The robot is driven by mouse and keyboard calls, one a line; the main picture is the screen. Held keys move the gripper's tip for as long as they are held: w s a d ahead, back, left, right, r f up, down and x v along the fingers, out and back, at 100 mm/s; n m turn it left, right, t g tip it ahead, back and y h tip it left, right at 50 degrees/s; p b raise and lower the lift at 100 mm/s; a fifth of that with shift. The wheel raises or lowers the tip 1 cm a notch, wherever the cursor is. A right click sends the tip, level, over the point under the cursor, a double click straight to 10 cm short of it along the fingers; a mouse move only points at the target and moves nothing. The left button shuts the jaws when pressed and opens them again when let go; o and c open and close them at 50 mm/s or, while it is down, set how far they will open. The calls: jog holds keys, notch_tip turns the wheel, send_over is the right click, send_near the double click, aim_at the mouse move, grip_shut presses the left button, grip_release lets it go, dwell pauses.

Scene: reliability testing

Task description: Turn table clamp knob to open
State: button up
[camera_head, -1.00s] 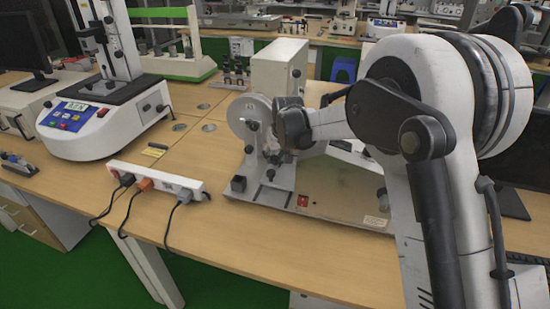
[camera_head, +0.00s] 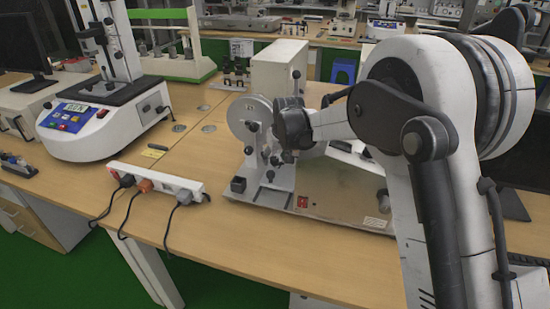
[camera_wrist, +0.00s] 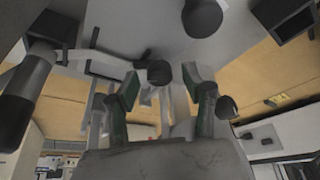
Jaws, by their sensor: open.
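The test machine (camera_head: 268,185) stands on the wooden bench in the head view, with a grey round disc (camera_head: 240,112) and black knobs on its front. My gripper (camera_wrist: 162,86) shows in the wrist view with its two fingers apart. A round dark knob (camera_wrist: 160,73) appears between the fingertips, with no clear contact. A second dark knob (camera_wrist: 225,107) is just right of the right finger, and a third (camera_wrist: 202,18) is above. I cannot tell which one is the clamp knob. In the head view my wrist hides the fingers and part of the machine.
A white power strip (camera_head: 157,180) with plugged cords lies left of the machine. A white tester with a blue panel (camera_head: 70,116) stands farther left. A tall light box (camera_head: 278,68) stands behind the disc. Bare bench top lies in front.

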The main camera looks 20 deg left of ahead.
jog(key=v, duration=1.2)
jog(key=shift+c, duration=0.3)
